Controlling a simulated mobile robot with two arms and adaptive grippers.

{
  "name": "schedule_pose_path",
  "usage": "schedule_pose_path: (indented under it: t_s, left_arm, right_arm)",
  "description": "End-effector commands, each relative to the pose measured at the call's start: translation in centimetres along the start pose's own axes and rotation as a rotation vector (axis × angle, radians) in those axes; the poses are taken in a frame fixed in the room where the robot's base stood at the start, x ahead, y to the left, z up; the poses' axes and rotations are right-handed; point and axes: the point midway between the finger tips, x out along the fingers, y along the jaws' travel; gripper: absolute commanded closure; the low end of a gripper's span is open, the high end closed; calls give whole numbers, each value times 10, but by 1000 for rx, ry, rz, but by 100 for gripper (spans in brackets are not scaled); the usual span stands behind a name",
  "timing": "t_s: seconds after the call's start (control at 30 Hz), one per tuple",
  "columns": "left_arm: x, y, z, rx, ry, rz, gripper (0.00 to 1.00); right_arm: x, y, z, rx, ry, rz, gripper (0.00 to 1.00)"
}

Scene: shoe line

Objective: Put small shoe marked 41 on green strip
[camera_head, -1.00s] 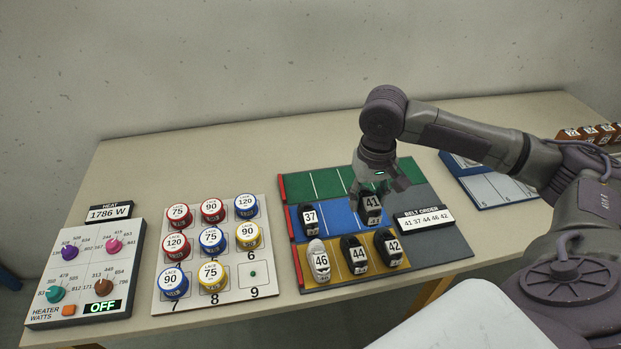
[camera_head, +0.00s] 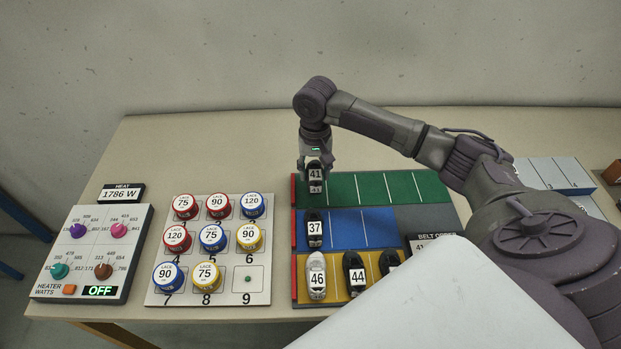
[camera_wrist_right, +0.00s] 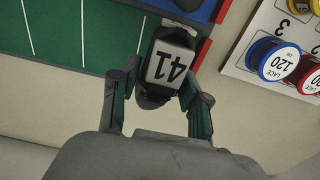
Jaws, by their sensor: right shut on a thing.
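The small black shoe marked 41 (camera_head: 315,174) is in my right gripper (camera_head: 316,165), at the left end of the green strip (camera_head: 375,187). In the right wrist view the shoe (camera_wrist_right: 170,66) sits between the two fingers of the right gripper (camera_wrist_right: 160,95), which is shut on it. Whether the shoe touches the strip or hangs just above it, I cannot tell. My left gripper is not in view.
The blue strip (camera_head: 375,228) holds shoe 37 (camera_head: 314,232). The yellow strip (camera_head: 335,291) holds shoes 46 (camera_head: 317,277), 44 (camera_head: 355,274) and another black one (camera_head: 389,262). A lace board (camera_head: 263,292) stands left, a heater panel (camera_head: 140,222) further left. Most of the green strip is bare.

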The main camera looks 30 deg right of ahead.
Motion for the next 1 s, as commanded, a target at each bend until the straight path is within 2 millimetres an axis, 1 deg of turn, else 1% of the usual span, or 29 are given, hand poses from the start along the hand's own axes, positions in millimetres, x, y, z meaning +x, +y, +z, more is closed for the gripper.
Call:
schedule_pose_path:
  t_s: [0.03, 0.17, 0.3, 0.4, 0.47, 0.83, 0.87, 1.0]
  left_arm:
    - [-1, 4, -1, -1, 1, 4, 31]
    - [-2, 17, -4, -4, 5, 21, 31]
    - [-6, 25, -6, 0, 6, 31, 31]
    - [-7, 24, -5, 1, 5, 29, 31]
    - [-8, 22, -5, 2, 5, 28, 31]
    - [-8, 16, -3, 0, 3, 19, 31]
    - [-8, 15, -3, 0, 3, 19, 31]
    - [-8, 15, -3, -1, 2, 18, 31]
  right_arm:
    - [2, -5, -4, 1, 0, -2, 89]
    - [9, -9, -8, -1, 1, 1, 89]
    - [28, -8, -7, -1, -1, 3, 89]
    - [41, -9, -8, 0, 0, 2, 89]
    - [46, -9, -8, -1, 1, 2, 89]
    - [49, -9, -8, -1, 2, 0, 89]
    - [50, -9, -8, -1, 2, 0, 52]
    - [50, -9, -8, -1, 2, 0, 29]
